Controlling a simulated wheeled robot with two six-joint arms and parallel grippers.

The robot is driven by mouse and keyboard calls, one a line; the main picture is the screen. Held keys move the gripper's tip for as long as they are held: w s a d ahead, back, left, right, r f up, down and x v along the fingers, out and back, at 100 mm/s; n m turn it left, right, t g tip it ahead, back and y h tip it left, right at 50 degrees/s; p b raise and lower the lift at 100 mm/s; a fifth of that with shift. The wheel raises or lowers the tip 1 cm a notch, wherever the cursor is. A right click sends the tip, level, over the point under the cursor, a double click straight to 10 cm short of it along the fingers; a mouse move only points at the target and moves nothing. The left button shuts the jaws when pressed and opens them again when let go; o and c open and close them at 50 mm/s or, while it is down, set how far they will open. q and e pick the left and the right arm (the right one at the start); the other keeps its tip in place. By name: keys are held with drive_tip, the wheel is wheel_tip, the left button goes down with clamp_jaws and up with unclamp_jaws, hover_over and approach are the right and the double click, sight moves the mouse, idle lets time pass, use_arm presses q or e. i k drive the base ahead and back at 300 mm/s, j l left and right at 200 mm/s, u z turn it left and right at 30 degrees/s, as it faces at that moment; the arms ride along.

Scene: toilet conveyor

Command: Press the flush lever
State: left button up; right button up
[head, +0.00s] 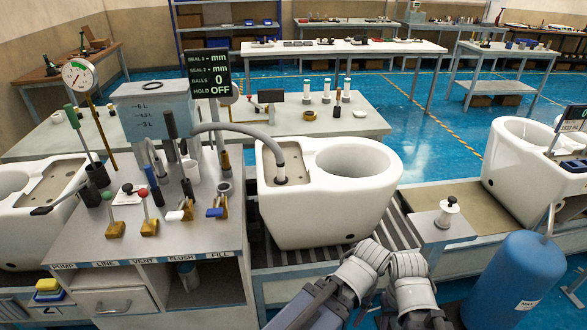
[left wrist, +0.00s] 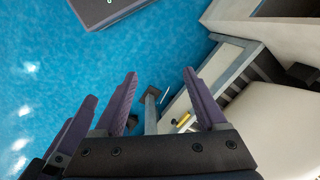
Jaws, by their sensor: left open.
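The flush lever (head: 175,215) has a white paddle on a brass base. It stands near the front edge of the cabinet top (head: 150,248), above the FLUSH label. A similar lever with a blue paddle (head: 214,212) is just to its right, above FILL. My left gripper (left wrist: 160,76) shows in the left wrist view, its purple fingers apart with nothing between them, above the blue floor. The lever is not visible in that view. In the head view grey links of my arms show at the bottom centre, well right of the lever; no right gripper fingers can be made out.
Green-knobbed (head: 108,195) and red-knobbed (head: 143,192) levers stand left of the flush lever. A dark upright handle (head: 171,127) and a water tank (head: 152,112) rise behind. A white toilet (head: 325,195) is on the conveyor to the right. A blue cylinder (head: 515,275) stands at right.

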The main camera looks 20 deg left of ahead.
sight(178, 215)
drive_tip(key=u, duration=1.75)
drive_tip(key=i+j+z, duration=0.1)
drive_tip(key=i+j, duration=0.05)
drive_tip(key=j, duration=0.05)
